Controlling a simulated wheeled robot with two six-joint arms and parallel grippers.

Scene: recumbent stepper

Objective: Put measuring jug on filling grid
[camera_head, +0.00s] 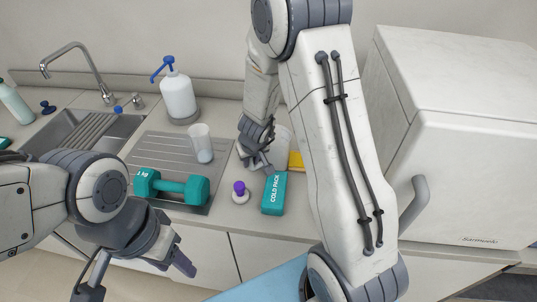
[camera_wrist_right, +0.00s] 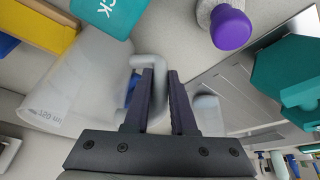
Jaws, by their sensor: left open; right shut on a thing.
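The measuring jug (camera_head: 281,147) is a translucent whitish vessel on the counter side right of the drainboard, partly hidden behind my right arm. In the right wrist view the jug (camera_wrist_right: 75,85) shows volume print, and its handle (camera_wrist_right: 148,62) lies between my fingers. My right gripper (camera_head: 255,162) is shut on this handle; its fingertips also show in the wrist view (camera_wrist_right: 160,74). I cannot tell whether the jug touches the counter. A slatted grid (camera_head: 92,135) lies at the sink, likely the filling grid. My left gripper (camera_head: 182,264) is open and empty before the counter front.
A clear cup (camera_head: 200,142) and a teal dumbbell (camera_head: 172,187) are on the ribbed drainboard (camera_head: 150,148). A purple-topped stamp-like object (camera_head: 240,191), teal cold pack (camera_head: 274,193) and yellow item (camera_head: 296,161) lie close by. A pump bottle (camera_head: 178,97) and tap (camera_head: 80,62) stand behind.

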